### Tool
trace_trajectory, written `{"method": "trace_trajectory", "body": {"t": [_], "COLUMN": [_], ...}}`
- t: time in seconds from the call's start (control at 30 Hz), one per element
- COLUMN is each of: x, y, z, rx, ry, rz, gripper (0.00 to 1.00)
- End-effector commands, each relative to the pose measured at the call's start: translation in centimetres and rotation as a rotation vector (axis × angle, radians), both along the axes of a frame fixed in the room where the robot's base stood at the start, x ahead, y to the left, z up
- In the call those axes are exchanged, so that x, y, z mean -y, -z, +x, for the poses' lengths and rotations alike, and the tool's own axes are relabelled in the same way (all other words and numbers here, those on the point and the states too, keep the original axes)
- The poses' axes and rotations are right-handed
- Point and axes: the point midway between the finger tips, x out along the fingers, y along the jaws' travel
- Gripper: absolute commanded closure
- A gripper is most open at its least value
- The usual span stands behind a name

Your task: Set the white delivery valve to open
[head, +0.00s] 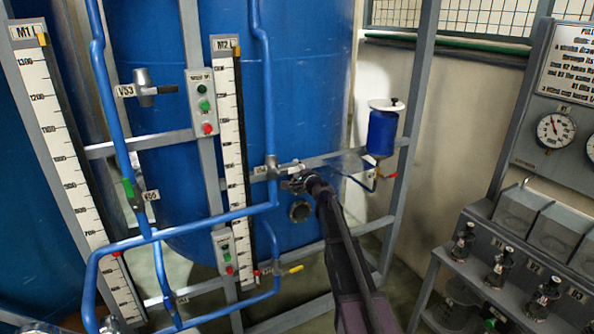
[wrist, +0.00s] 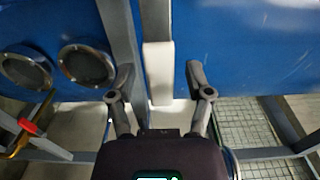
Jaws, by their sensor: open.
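No valve in view can be surely told as the white delivery valve. A grey valve (head: 272,168) with a partly hidden label sits on the blue pipe in the middle of the head view. My gripper (head: 297,184) is just below and right of it in that view; whether they touch I cannot tell. In the wrist view my gripper (wrist: 160,78) is open with nothing between its fingers. A pale upright strip (wrist: 158,72) stands behind the gap.
Other valves have a black handle (head: 167,89), a green handle (head: 127,188), a yellow handle (head: 293,269) and a red handle (head: 388,175). A blue vessel (head: 381,132) hangs at right. A red handle (wrist: 28,126) and two round ports (wrist: 87,63) show at left in the wrist view.

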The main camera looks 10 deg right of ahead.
Motion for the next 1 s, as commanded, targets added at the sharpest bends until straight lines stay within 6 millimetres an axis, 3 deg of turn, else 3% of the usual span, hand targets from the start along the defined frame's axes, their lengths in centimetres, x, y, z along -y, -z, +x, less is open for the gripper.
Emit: {"method": "trace_trajectory", "body": {"t": [0.27,0.37,0.5,1.0], "x": [-0.02,-0.02,-0.01,0.94], "y": [0.0,0.0,0.0,-0.23], "z": [0.06,0.05,0.05,0.11], "rx": [0.0,0.0,0.0,0.007], "ry": [0.0,0.0,0.0,0.012], "rz": [0.0,0.0,0.0,-0.021], "gripper": [0.34,0.58,1.0,1.0]}}
